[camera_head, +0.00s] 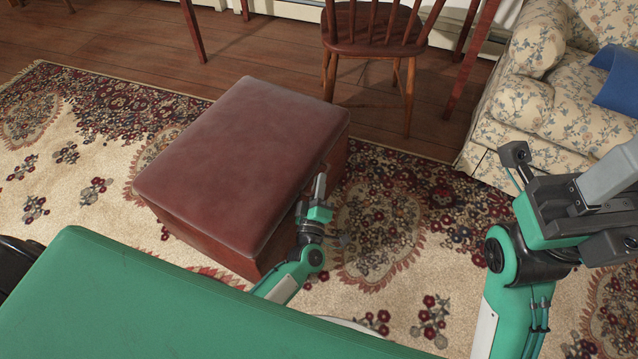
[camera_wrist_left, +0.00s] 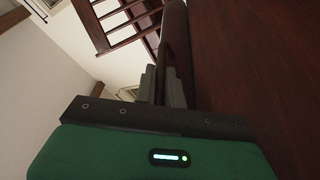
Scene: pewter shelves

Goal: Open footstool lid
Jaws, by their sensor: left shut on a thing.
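The footstool (camera_head: 225,170) is a box covered in reddish-brown leather, standing on the rug with its padded lid (camera_head: 245,140) on top. The lid looks flat and closed in the head view. My left gripper (camera_head: 319,186) is at the footstool's right side, shut on the lid's edge. In the left wrist view, the grey fingers (camera_wrist_left: 162,85) close around the brown lid edge (camera_wrist_left: 175,30), and the footstool's dark red side (camera_wrist_left: 255,75) fills the right. My right gripper (camera_head: 600,185) is at the right, away from the footstool; its fingertips are not clear.
A patterned rug (camera_head: 385,235) covers the floor. A wooden chair (camera_head: 370,35) stands behind the footstool, and a floral armchair (camera_head: 545,105) with a blue item (camera_head: 615,80) is at the right. Rug space is free between the footstool and my right arm.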

